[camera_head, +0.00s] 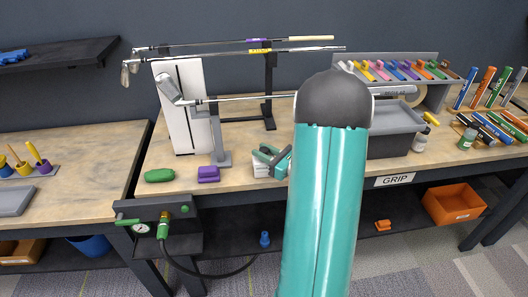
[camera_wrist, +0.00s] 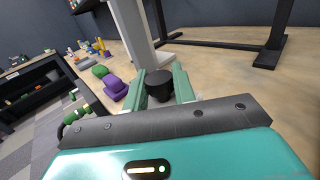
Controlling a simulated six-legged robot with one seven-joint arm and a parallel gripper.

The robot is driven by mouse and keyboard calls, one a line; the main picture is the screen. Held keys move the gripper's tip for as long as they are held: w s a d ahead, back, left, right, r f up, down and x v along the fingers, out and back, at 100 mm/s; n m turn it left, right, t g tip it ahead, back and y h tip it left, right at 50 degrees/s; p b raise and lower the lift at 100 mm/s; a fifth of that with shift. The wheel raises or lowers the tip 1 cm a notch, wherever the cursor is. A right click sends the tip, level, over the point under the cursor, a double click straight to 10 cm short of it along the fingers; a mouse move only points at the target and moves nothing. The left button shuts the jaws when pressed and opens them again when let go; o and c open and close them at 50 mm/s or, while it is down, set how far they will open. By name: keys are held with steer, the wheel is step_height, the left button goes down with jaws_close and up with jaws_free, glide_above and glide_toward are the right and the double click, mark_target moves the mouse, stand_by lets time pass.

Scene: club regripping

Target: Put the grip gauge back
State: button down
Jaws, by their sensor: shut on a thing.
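My gripper (camera_wrist: 160,88) shows in the wrist view with its two green fingers on either side of a short black round-topped piece, taken to be the grip gauge (camera_wrist: 157,80). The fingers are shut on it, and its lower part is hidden. In the head view my gripper (camera_head: 274,156) is over the bench, right of the grey upright stand (camera_head: 219,145), partly behind my teal arm. I cannot tell there whether the gauge touches the bench. No marked place for the gauge can be made out.
A purple block (camera_head: 208,174) and a green block (camera_head: 159,175) lie near the bench's front edge. A golf club (camera_head: 240,98) is held level above the bench. A grey bin (camera_head: 390,140) and a rack of coloured grips (camera_head: 400,70) stand right. Bare bench (camera_wrist: 220,60) lies beyond the gripper.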

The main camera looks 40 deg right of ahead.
steer(key=shift+f, duration=0.15)
steer(key=c, duration=1.1)
jaws_free()
steer(key=shift+c, duration=0.2)
